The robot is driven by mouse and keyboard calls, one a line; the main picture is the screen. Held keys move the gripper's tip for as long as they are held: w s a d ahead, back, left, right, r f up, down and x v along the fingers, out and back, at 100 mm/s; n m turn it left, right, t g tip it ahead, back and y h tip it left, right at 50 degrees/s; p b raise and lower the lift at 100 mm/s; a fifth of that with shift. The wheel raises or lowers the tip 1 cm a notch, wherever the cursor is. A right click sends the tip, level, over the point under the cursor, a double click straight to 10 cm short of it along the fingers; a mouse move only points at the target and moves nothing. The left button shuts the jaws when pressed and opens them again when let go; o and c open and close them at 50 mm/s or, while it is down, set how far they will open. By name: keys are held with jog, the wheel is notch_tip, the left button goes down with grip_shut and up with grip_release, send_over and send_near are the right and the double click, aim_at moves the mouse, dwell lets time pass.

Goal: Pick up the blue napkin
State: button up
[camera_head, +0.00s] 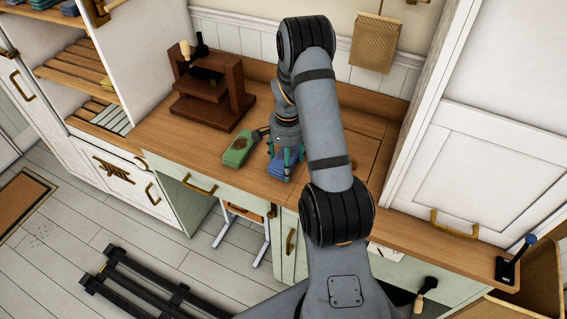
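The blue napkin (277,168) lies on the wooden countertop, a folded block partly covered by my gripper. My gripper (286,156) points down right over the napkin, with its teal fingertips at or just above it. I cannot tell whether the fingers touch the napkin or how far apart they are. A green folded napkin (236,153) with a brown patch lies just left of the blue one.
Open shelves (75,62) are at far left and a tall white cabinet (490,150) is at right.

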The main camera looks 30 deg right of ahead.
jog(key=shift+r+b, duration=0.3)
jog(key=shift+r, duration=0.2)
notch_tip(320, 180, up, 2)
jog(key=shift+w+r+b, duration=0.1)
jog(key=shift+r+b, duration=0.15)
jog(key=shift+b, duration=0.3)
jog(key=s+d+r+b, duration=0.3)
jog(key=s+d+r, duration=0.45)
jog(key=d, duration=0.35)
jog(key=w+a+r+n, duration=0.15)
jog(key=a+n, duration=0.25)
jog(key=a, duration=0.5)
jog(key=a+r+n, duration=0.3)
jog(key=a, duration=0.5)
jog(key=shift+s+a+r+n, duration=0.15)
jog(key=shift+s+a+n, duration=0.65)
jog(key=shift+s+a, duration=1.25)
jog(key=shift+s+a+r+n, duration=0.1)
jog(key=shift+s+a+n, duration=0.7)
jog(key=shift+s+a, duration=1.2)
jog(key=shift+s+a+r+n, duration=0.15)
jog(key=shift+s+a+n, duration=0.95)
jog(key=shift+s, duration=1.6)
